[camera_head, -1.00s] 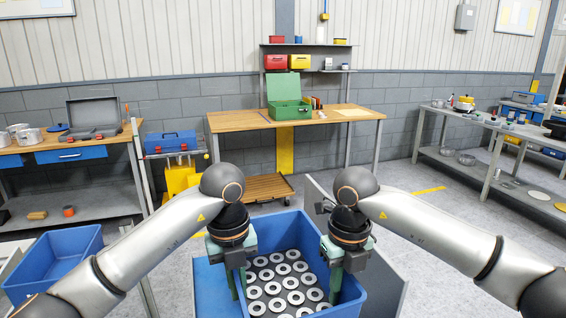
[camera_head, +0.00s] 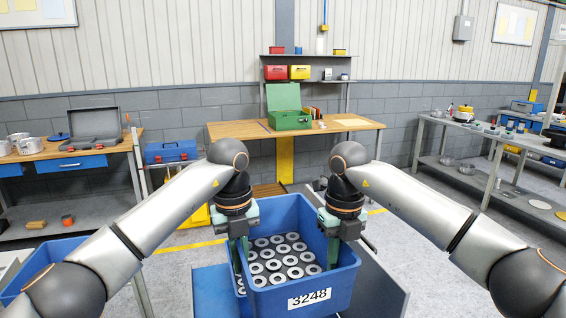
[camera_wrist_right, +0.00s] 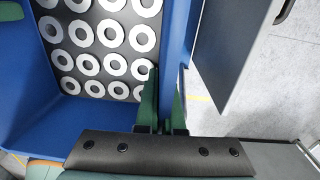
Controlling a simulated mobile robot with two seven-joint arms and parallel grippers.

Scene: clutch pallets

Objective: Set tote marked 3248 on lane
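The tote marked 3248 (camera_head: 345,272) is a blue open box with several rows of grey rings in it, in the lower middle of the head view. Its white label (camera_head: 309,298) faces me. My left gripper (camera_head: 239,262) is at the tote's left wall, apparently with the wall between its fingers. My right gripper (camera_head: 334,250) is at the right wall; in the right wrist view its two fingers (camera_wrist_right: 164,100) straddle and close on that wall. The tote looks about level and held up between both arms. Its underside is hidden. I cannot make out which surface is the lane.
Another blue surface (camera_head: 212,292) shows left of the tote, and a grey panel (camera_head: 383,290) to its right. A second blue tote (camera_head: 38,262) stands at the left. Beyond are a wooden workbench (camera_head: 225,131) and a grey side table (camera_head: 440,165).

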